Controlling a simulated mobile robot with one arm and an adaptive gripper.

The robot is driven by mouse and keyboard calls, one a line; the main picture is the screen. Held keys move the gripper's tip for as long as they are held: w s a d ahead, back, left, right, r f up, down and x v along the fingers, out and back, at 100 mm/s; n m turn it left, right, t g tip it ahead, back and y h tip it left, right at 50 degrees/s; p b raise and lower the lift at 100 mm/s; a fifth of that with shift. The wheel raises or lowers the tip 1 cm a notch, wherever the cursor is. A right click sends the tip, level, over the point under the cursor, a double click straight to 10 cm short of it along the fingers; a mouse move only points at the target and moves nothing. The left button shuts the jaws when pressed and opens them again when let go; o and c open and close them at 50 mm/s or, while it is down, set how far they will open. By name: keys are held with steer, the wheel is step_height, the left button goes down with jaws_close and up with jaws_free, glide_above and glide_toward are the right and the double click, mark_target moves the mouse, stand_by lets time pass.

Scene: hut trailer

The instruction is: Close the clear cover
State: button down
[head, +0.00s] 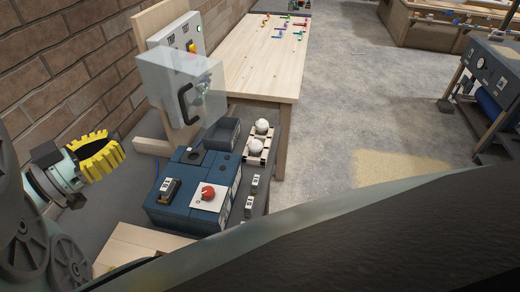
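The clear cover (160,80) is a see-through panel with a dark curved handle (184,104). It stands out in front of and below the face of a light grey switch box (172,40), which has a green light and a yellow-and-red switch. The cover appears swung open; I cannot make out its hinge. The box is fixed to an upright wooden board (152,22). My gripper (110,150), with yellow ridged fingers, is at the left, lower than the cover and clear of it. Its fingers overlap from this side, so their opening cannot be judged. Nothing shows in it.
Below the cover, a blue box (180,205) with a red knob sits on a dark bench, beside a wooden holder with two white round things (262,126). A wooden table (262,60) with colourful small items stands behind. A brick wall (75,60) bounds the left.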

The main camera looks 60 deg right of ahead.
steer(key=p, duration=0.6)
glide_toward(201, 102)
steer(key=d, duration=0.3)
steer(key=shift+s+d+p, duration=0.2)
steer(key=shift+d+p, duration=0.15)
steer(key=shift+d, duration=0.25)
steer(key=shift+s, duration=0.1)
